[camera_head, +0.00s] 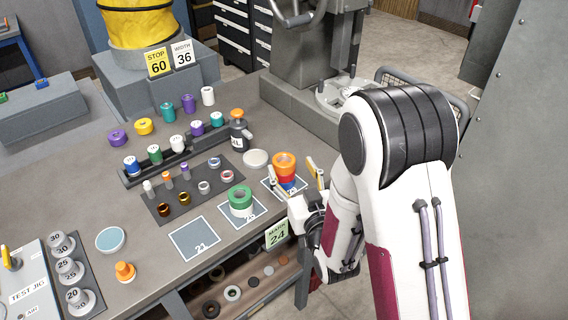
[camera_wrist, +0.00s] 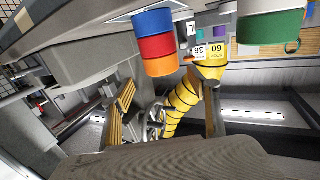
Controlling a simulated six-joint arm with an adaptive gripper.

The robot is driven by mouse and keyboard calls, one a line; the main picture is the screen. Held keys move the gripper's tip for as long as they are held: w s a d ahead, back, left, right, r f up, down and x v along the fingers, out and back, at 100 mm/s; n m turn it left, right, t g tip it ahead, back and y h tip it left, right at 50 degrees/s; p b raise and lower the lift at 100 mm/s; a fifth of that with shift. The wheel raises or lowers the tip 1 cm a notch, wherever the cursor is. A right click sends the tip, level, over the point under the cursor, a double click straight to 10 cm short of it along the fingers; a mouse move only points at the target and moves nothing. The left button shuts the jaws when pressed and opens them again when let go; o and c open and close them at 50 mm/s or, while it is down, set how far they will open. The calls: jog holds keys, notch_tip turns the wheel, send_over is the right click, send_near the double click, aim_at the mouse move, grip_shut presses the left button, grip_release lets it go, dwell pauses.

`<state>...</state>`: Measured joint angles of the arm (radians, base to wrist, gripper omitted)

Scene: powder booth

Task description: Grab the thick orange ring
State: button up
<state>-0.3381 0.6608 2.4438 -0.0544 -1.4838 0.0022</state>
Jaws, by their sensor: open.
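A thick orange ring (camera_head: 284,158) tops a stack, above a red ring (camera_head: 286,176) and a blue ring (camera_head: 288,187), on a marked square at the table's right edge. The wrist view is upside down, so the orange ring (camera_wrist: 161,66) shows lowest there, under the red (camera_wrist: 158,46) and blue (camera_wrist: 153,22) rings. My gripper (camera_head: 292,172) is open and empty, its two yellow-padded fingers to either side of the stack in the head view. In the wrist view my gripper (camera_wrist: 168,88) has its tips near the orange ring's level, with the stack beyond them.
A green and white stack (camera_head: 240,203) stands on the neighbouring square. Square 21 (camera_head: 195,240) is empty. A sign reading 24 (camera_head: 277,236) hangs at the table's front edge.

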aim_at(284, 158)
jog(key=shift+a+x, duration=0.15)
jog(key=shift+x, duration=1.15)
jog(key=shift+a+x, duration=0.15)
jog(key=shift+x, duration=1.1)
jog(key=shift+s+f, duration=0.1)
jog(key=shift+f, duration=0.1)
jog(key=shift+c, duration=0.2)
jog(key=c, duration=1.4)
jog(key=shift+o, duration=0.2)
jog(key=shift+r, duration=0.25)
notch_tip(284, 158, up, 10)
jog(key=shift+f, duration=0.2)
